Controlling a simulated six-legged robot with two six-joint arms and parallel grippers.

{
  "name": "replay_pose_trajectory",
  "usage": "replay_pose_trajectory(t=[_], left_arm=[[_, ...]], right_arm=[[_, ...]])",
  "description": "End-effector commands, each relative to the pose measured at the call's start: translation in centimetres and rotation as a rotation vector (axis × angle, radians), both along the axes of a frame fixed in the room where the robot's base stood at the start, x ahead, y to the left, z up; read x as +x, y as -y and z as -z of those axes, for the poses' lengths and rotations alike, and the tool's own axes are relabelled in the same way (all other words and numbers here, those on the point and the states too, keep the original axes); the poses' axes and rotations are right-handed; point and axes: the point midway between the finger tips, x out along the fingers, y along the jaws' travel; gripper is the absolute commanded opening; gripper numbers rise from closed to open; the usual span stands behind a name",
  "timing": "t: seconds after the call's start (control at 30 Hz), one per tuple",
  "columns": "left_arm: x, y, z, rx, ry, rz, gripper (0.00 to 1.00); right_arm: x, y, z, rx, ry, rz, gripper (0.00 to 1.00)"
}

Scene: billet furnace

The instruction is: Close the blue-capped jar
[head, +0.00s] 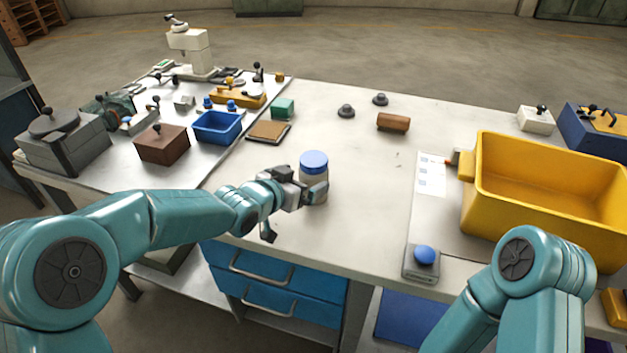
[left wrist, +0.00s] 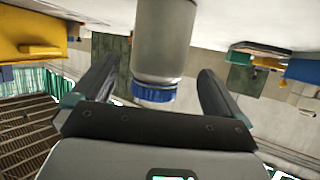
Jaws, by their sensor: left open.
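The jar (head: 314,187) stands upright on the bench near its front edge, a grey body with a blue cap (head: 313,160) on top. My left gripper (head: 318,190) is at the jar's side, its fingers at body height below the cap. In the left wrist view the jar (left wrist: 163,45) and blue cap (left wrist: 154,92) show upside down between the two spread fingers of my left gripper (left wrist: 152,92). A gap shows on both sides of the jar there. My right arm shows at the lower right, but its gripper is not visible.
A yellow bin (head: 545,205) stands at the right. A box with a blue button (head: 424,256) sits at the front edge. A brown block (head: 393,122) and dark knobs lie behind the jar. A blue tray (head: 217,127) is at left. The bench around the jar is clear.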

Motion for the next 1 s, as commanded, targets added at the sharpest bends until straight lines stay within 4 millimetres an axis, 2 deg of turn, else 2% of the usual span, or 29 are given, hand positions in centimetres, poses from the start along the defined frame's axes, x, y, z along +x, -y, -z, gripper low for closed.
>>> replay_pose_trajectory(t=[0.13, 0.4, 0.8, 0.87, 0.9, 0.97, 1.0], left_arm=[[0.7, 0.6, 0.4, 0.000, -0.001, 0.001, 1.00], [3.5, 2.6, 1.8, 0.000, -0.001, 0.001, 1.00], [3.9, 2.7, 2.0, -0.001, -0.001, 0.001, 1.00], [3.9, 2.7, 2.0, -0.001, -0.001, 0.001, 0.80], [3.9, 2.7, 2.0, -0.001, -0.001, 0.000, 0.67], [3.9, 2.7, 2.0, -0.001, -0.001, 0.000, 0.48], [3.9, 2.7, 2.0, -0.001, -0.001, 0.000, 0.41]], right_arm=[[0.0, 0.0, -0.2, 0.000, 0.000, 0.000, 1.00], [0.0, 0.0, -1.0, 0.000, 0.000, 0.000, 1.00], [0.0, 0.0, -1.0, 0.000, 0.000, 0.000, 1.00], [0.0, 0.0, -1.0, 0.000, 0.000, 0.000, 1.00], [0.0, 0.0, -1.0, 0.000, 0.000, 0.000, 1.00], [0.0, 0.0, -1.0, 0.000, 0.000, 0.000, 1.00], [0.0, 0.0, -1.0, 0.000, 0.000, 0.000, 1.00]])
